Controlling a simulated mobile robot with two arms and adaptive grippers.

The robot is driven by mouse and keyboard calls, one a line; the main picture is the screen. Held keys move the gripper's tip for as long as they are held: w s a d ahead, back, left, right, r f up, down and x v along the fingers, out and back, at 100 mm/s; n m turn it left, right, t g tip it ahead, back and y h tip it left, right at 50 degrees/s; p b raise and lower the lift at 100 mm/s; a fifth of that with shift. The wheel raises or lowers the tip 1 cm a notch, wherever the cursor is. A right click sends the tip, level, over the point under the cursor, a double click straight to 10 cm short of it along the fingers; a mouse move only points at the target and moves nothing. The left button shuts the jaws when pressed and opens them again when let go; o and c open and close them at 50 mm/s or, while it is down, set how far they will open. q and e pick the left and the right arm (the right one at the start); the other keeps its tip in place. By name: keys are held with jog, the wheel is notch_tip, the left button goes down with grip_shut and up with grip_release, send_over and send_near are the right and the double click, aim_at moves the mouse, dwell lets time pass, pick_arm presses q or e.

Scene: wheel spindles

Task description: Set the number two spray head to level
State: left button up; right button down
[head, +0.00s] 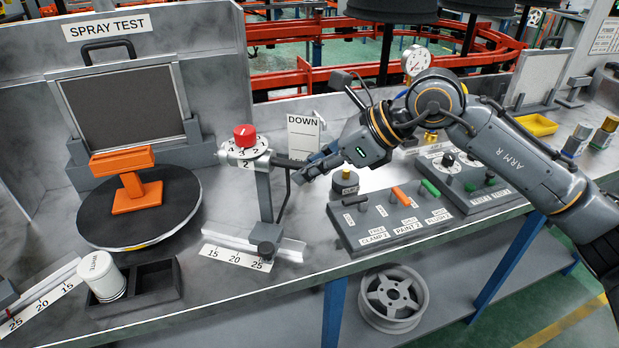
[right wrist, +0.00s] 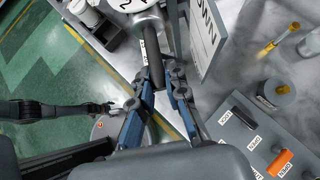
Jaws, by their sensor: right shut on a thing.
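The number two spray head (head: 243,152) is a pale metal body with a red knob and a numbered dial, on a grey post above the bench. Its edge also shows at the top of the right wrist view (right wrist: 150,20). A dark bar (head: 287,162) sticks out from its right side, close to level in the head view. My right gripper (head: 302,177) is shut on this dark bar; its blue fingers close around the bar in the right wrist view (right wrist: 156,84). My left gripper is not in the head view; a dark arm-like part in the right wrist view is unclear.
A "DOWN" sign (head: 303,135) stands just behind my right gripper. An orange part (head: 137,190) sits on a dark turntable (head: 165,222) at left. A switch panel (head: 390,232) lies front right. A white cup (head: 101,277) stands front left. A ruler strip (head: 235,258) lies below the post.

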jog(key=c, duration=1.3)
grip_release()
jog(key=shift+c, duration=0.2)
jog(key=v, duration=1.2)
jog(key=shift+f, duration=0.1)
